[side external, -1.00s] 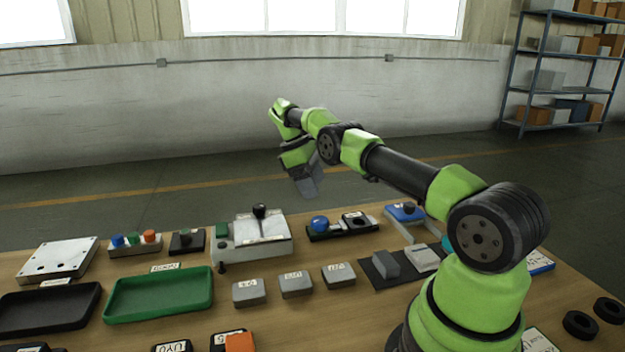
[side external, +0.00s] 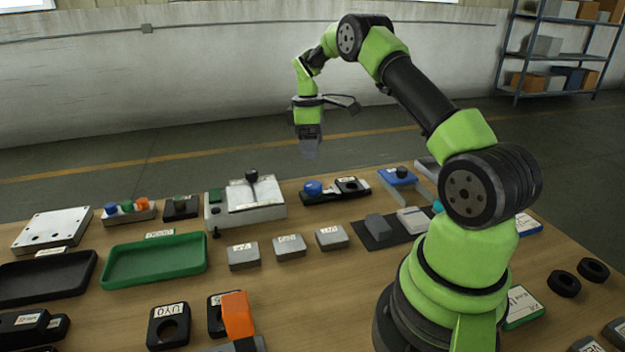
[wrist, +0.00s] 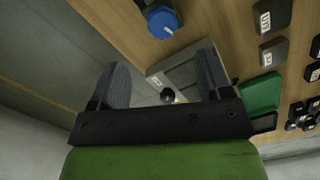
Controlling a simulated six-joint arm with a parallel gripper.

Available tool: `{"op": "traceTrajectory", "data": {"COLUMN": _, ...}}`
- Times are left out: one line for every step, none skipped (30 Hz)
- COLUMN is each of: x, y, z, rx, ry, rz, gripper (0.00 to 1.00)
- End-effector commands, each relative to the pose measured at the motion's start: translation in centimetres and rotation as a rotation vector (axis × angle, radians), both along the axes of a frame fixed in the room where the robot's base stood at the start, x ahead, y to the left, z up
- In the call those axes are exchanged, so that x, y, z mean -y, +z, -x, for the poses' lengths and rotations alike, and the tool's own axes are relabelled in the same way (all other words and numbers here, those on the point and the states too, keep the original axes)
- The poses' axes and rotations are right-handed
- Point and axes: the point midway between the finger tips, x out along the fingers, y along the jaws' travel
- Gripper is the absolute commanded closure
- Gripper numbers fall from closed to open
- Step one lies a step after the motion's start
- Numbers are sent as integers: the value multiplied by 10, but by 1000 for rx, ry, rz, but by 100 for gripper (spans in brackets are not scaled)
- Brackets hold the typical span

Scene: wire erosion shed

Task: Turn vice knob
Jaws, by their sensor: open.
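My gripper (side external: 309,153) points down with its jaws open and empty, in the air behind the bench items. In the wrist view its two grey fingers (wrist: 163,58) stand wide apart. A blue round knob (side external: 313,187) sits on a black base with a dark socket at its right; it also shows at the top of the wrist view (wrist: 163,24). A grey machine block with a pale plate (side external: 262,196) carries a black ball knob (side external: 251,175), which appears between the fingers in the wrist view (wrist: 167,95). I cannot tell which knob is the vice's.
A blue block with a black knob (side external: 401,173) stands right of the blue knob. Several small grey labelled blocks (side external: 289,246) lie in front. A green tray (side external: 155,260) and a black tray (side external: 45,277) are at left. The air around my gripper is clear.

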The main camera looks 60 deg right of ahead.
Motion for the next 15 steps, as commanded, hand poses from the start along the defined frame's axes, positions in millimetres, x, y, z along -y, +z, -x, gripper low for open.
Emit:
{"op": "traceTrajectory", "data": {"x": -1, "y": 1, "z": 3, "rx": 25, "ry": -15, "rz": -6, "gripper": 28}}
{"op": "traceTrajectory", "data": {"x": -2, "y": 1, "z": 3, "rx": 39, "ry": -24, "rz": -9, "gripper": 28}}
{"op": "traceTrajectory", "data": {"x": -2, "y": 1, "z": 4, "rx": 53, "ry": -32, "rz": -11, "gripper": 28}}
{"op": "traceTrajectory", "data": {"x": -2, "y": 0, "z": 4, "rx": 61, "ry": -37, "rz": -12, "gripper": 28}}
{"op": "traceTrajectory", "data": {"x": -3, "y": -1, "z": 4, "rx": 66, "ry": -40, "rz": -13, "gripper": 28}}
{"op": "traceTrajectory", "data": {"x": -3, "y": -3, "z": 4, "rx": 71, "ry": -44, "rz": -14, "gripper": 28}}
{"op": "traceTrajectory", "data": {"x": -3, "y": -5, "z": 4, "rx": 72, "ry": -44, "rz": -14, "gripper": 28}}
{"op": "traceTrajectory", "data": {"x": -3, "y": -9, "z": 4, "rx": 72, "ry": -44, "rz": -15, "gripper": 28}}
{"op": "traceTrajectory", "data": {"x": -3, "y": -14, "z": 5, "rx": 71, "ry": -43, "rz": -15, "gripper": 28}}
{"op": "traceTrajectory", "data": {"x": -3, "y": -19, "z": 5, "rx": 69, "ry": -43, "rz": -16, "gripper": 28}}
{"op": "traceTrajectory", "data": {"x": -4, "y": -24, "z": 5, "rx": 69, "ry": -42, "rz": -16, "gripper": 28}}
{"op": "traceTrajectory", "data": {"x": -4, "y": -32, "z": 5, "rx": 69, "ry": -43, "rz": -18, "gripper": 28}}
{"op": "traceTrajectory", "data": {"x": -4, "y": -38, "z": 5, "rx": 69, "ry": -43, "rz": -17, "gripper": 28}}
{"op": "traceTrajectory", "data": {"x": -4, "y": -44, "z": 5, "rx": 68, "ry": -42, "rz": -16, "gripper": 28}}
{"op": "traceTrajectory", "data": {"x": -4, "y": -51, "z": 5, "rx": 68, "ry": -41, "rz": -16, "gripper": 28}}
